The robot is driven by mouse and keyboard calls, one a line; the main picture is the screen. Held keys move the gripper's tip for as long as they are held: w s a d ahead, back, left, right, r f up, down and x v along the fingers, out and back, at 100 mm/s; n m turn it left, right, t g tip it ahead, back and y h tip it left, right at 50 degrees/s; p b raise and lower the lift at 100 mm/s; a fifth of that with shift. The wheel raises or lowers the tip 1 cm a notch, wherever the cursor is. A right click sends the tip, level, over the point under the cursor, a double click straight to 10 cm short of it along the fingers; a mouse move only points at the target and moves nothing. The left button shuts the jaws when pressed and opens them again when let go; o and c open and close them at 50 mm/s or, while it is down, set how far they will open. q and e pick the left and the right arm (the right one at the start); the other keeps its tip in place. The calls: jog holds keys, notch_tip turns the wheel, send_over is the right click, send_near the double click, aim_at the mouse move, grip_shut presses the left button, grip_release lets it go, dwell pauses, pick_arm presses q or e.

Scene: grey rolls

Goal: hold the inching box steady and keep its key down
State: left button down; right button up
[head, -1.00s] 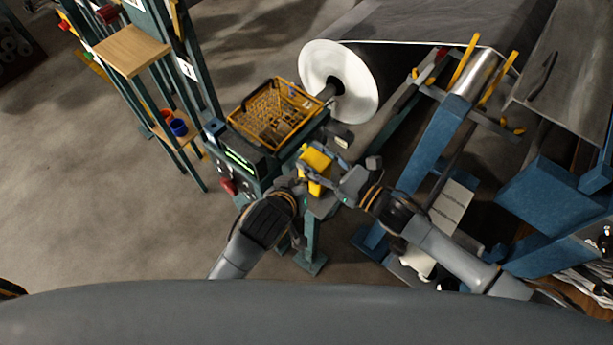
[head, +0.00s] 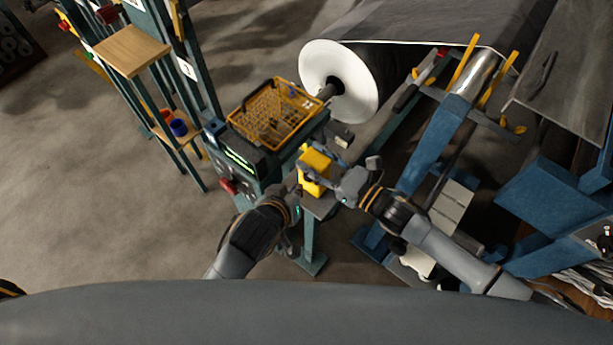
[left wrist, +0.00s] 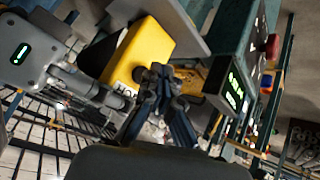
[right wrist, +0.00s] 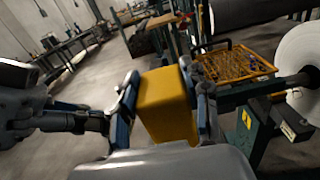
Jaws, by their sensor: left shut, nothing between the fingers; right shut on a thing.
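The inching box is a yellow block (head: 314,168) over a small grey stand in the head view. My right gripper (right wrist: 160,92) is shut on it, one finger along each side in the right wrist view. In the left wrist view the box (left wrist: 146,52) shows partly covered lettering on its near face. A dark round knob, which may be the key (left wrist: 140,74), sits at that face. My left gripper (left wrist: 160,78) is shut and empty, its fingertips close by this knob. I cannot tell whether they touch it or whether the key is down.
A teal machine with a green display (head: 240,158) stands left of the box. A yellow wire basket (head: 272,115) sits behind it. A large roll with a white end (head: 340,82) is at the back. A blue frame (head: 432,150) stands to the right.

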pick_arm(q)
jog(key=s+a, duration=0.1)
jog(key=s, duration=0.1)
jog(key=s+a, duration=0.1)
jog(key=shift+s+a, duration=0.35)
jog(key=shift+a, duration=0.05)
pick_arm(e)
jog(key=o, duration=1.5)
jog(key=v, duration=1.2)
